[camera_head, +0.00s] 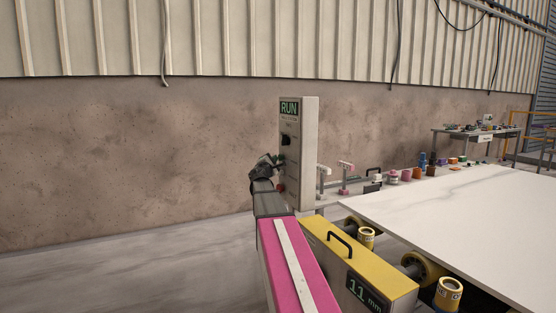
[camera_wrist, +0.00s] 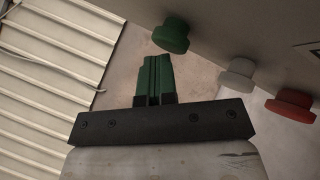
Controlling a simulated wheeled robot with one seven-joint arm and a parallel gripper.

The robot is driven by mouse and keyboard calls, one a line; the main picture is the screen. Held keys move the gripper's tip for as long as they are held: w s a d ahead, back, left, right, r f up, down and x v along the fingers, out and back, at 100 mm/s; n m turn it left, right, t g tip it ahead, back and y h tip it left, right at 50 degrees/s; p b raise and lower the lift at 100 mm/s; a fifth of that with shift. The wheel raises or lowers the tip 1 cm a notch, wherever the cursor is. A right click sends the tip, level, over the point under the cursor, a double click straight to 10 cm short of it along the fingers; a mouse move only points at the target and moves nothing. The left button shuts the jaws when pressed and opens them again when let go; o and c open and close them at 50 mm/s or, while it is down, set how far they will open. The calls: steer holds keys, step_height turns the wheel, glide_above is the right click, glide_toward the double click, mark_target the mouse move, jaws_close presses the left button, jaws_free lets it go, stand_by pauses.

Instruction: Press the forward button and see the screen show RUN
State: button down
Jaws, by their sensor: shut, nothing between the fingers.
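The control box (camera_head: 309,150) stands upright beyond the yellow machine. Its small screen (camera_head: 289,107) shows RUN in green. In the wrist view a green button (camera_wrist: 171,36), a pale button (camera_wrist: 238,72) and a red button (camera_wrist: 291,104) stick out from the panel face. No forward label is readable. My gripper (camera_wrist: 156,60) has its green fingers shut together and empty, with the tips just beside and below the green button. A small gap seems to show, but I cannot tell the depth. In the head view my gripper (camera_head: 265,162) is at the left side of the box.
A yellow-topped machine (camera_head: 375,265) with a black handle and an "11 mm" display is at front right. A large white slab (camera_head: 470,215) rests on rollers. Behind it are several coloured jars and tools. Open floor lies at left.

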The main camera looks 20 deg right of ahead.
steer(key=shift+a, duration=0.95)
steer(key=a, duration=0.5)
steer(key=shift+s, duration=0.15)
stand_by(0.6)
